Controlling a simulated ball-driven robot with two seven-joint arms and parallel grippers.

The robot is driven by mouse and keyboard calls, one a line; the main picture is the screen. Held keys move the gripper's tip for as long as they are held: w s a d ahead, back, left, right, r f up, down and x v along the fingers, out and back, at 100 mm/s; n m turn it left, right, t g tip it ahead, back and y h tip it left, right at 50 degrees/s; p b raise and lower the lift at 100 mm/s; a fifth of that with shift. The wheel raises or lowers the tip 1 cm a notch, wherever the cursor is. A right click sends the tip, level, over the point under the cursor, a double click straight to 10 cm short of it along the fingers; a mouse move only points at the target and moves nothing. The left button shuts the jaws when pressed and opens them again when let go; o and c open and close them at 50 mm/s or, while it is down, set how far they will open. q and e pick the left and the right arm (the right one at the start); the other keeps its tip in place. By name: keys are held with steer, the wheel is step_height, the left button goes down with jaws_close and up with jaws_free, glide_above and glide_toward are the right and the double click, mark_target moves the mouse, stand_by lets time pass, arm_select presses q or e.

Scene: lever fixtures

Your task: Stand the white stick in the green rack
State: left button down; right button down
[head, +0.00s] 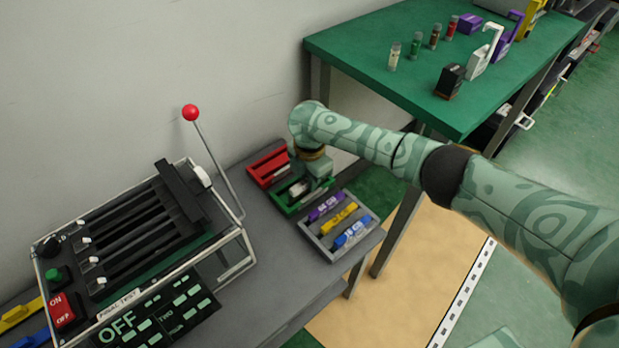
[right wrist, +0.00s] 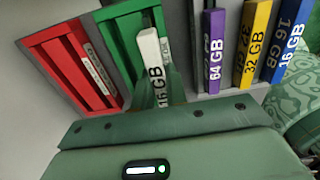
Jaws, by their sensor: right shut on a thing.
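The white stick (right wrist: 151,55), marked 16 GB, is held by my right gripper (right wrist: 158,88), which is shut on it. It is at the green rack (right wrist: 112,30) in the right wrist view. I cannot tell whether its lower end is seated in a slot or only over the rack. In the head view my right gripper (head: 305,182) is low over the right part of the green rack (head: 283,203), and part of the white stick (head: 297,187) shows beside the fingers. The gripper hides part of the rack. My left gripper is out of view.
A red rack (head: 259,163) stands just behind the green one. A grey tray (head: 318,242) with purple (head: 325,207), yellow (head: 338,219) and blue (head: 352,232) sticks stands in front. A framed lever fixture (head: 140,235) with a red-knobbed lever (head: 190,112) is to the left.

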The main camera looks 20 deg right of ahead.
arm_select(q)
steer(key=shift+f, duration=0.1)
arm_select(e)
steer(key=shift+f, duration=0.2)
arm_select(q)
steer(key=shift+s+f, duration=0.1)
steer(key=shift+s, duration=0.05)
arm_select(e)
steer(key=shift+f, duration=0.35)
arm_select(q)
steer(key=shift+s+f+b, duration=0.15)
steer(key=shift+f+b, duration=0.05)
steer(key=shift+b, duration=0.3)
arm_select(e)
steer(key=shift+f, duration=0.6)
steer(key=c, duration=1.3)
jaws_free()
steer(key=shift+c, duration=0.2)
steer(key=shift+r, duration=0.1)
